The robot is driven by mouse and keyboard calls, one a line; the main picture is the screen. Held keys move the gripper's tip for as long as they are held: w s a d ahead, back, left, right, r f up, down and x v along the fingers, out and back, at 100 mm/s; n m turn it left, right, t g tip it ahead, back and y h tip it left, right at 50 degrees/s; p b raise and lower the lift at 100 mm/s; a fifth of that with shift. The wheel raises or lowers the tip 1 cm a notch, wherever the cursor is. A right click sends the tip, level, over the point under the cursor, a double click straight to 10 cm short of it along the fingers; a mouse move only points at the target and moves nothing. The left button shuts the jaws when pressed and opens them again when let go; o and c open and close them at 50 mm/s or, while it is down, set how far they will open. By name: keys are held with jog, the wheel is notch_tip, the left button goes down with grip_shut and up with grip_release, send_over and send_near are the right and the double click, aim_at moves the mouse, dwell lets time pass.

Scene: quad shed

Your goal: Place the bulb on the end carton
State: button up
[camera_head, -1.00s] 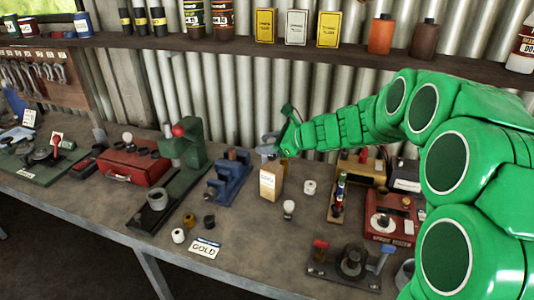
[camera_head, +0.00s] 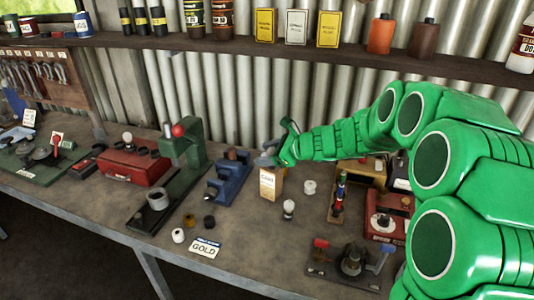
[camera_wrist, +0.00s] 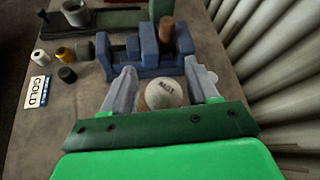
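A tan carton (camera_head: 271,184) stands upright on the bench with its printed face toward the head camera. My gripper (camera_head: 267,158) is directly above and behind its top. Another white bulb (camera_head: 289,206) stands on the bench, right of the carton.
A blue fixture (camera_head: 230,180) stands just left of the carton, with a green press (camera_head: 188,160) beyond it. Bare bench lies in front, near the GOLD card (camera_head: 205,248).

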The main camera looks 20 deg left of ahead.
jog(key=shift+o, duration=0.3)
jog(key=shift+r, duration=0.15)
jog(key=v, duration=1.2)
jog(key=shift+s, duration=0.1)
jog(key=s+d+n+g+h, duration=0.2)
jog(key=s+d+n, duration=0.25)
jog(key=s, duration=0.55)
jog(key=s+d+n+g+h, duration=0.1)
jog(key=s+d+n+h, duration=0.3)
jog(key=s, duration=0.6)
jog(key=s+d+f+n+h, duration=0.1)
jog(key=s+d+n+h, duration=0.2)
jog(key=s+d, duration=0.7)
jog(key=s+d+f+n+g+h, duration=0.1)
jog(key=s+d+f+n+h, duration=0.1)
jog(key=s+d+n, duration=0.3)
jog(key=s+d+h, duration=0.1)
jog(key=s+d, duration=0.3)
jog(key=s, duration=0.2)
jog(key=shift+s+d, duration=0.3)
jog(key=shift+d, duration=0.1)
